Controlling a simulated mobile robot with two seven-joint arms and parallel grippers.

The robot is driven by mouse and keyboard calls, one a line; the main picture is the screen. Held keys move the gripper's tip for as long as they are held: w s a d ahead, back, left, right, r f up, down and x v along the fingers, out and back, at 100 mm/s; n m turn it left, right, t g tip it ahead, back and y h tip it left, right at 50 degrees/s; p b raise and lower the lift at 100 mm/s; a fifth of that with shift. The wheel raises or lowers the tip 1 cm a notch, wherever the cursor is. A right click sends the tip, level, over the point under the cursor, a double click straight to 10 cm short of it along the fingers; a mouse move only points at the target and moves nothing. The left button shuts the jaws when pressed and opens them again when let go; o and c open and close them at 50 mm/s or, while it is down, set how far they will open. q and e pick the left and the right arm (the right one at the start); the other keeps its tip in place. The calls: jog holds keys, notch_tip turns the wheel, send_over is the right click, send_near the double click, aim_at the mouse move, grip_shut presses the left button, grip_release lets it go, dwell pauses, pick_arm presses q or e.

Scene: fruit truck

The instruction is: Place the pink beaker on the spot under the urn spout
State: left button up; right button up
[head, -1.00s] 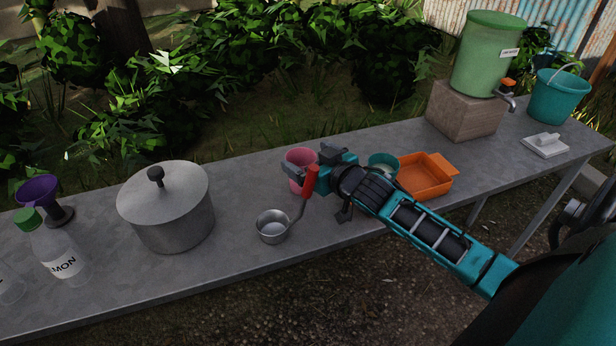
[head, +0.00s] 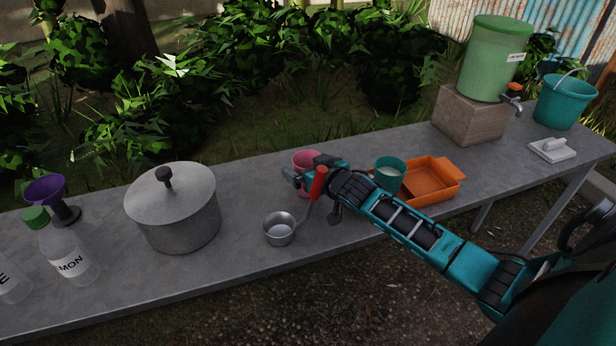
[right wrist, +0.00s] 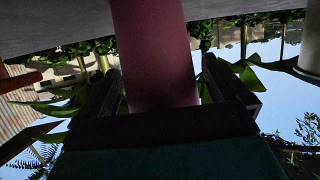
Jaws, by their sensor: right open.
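The pink beaker (head: 304,157) stands upright on the grey table, partly hidden by my right gripper (head: 306,173). In the right wrist view the beaker (right wrist: 155,50) stands between the two fingers of the open gripper (right wrist: 168,88), with gaps showing on both sides. The green urn (head: 491,60) sits on a stone block (head: 470,115) at the far right. Its spout (head: 513,100), with an orange tap, points out over the table. No marked spot shows clearly below it. My left gripper is not in view.
A ladle (head: 280,229) with a red handle lies just in front of the gripper. A teal cup (head: 390,172) and an orange tray (head: 450,190) stand right of it. A lidded pot (head: 180,222) is at left.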

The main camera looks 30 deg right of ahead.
jog(key=shift+c, duration=0.2)
jog(key=c, duration=1)
notch_tip(320, 180, up, 20)
jog(key=p, duration=0.1)
jog(key=shift+p, duration=0.3)
